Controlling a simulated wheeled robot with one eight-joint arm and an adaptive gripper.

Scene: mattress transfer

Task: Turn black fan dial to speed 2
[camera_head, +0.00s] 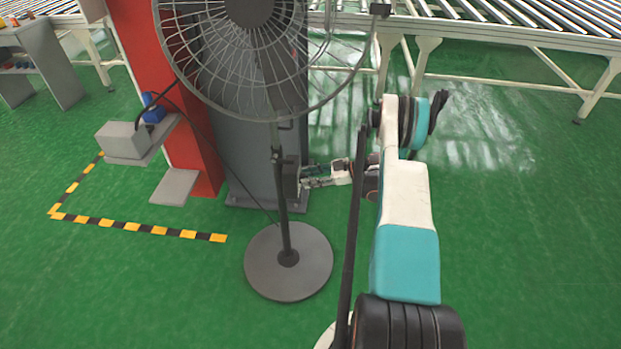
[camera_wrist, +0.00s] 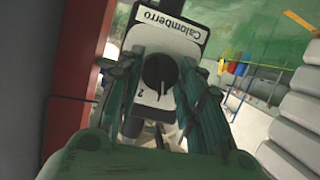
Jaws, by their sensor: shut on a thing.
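The black fan (camera_head: 250,60) stands upright on a pole with a round base (camera_head: 289,262). Its control box (camera_head: 290,178) is on the pole, and my gripper (camera_head: 308,182) reaches it from the right. The dial's exact pointing direction is hard to tell.
A grey cabinet and red column (camera_head: 190,130) stand close behind the fan. A roller conveyor (camera_head: 480,30) runs along the back. Yellow-black floor tape (camera_head: 130,226) lies at left. The green floor right of my arm is clear.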

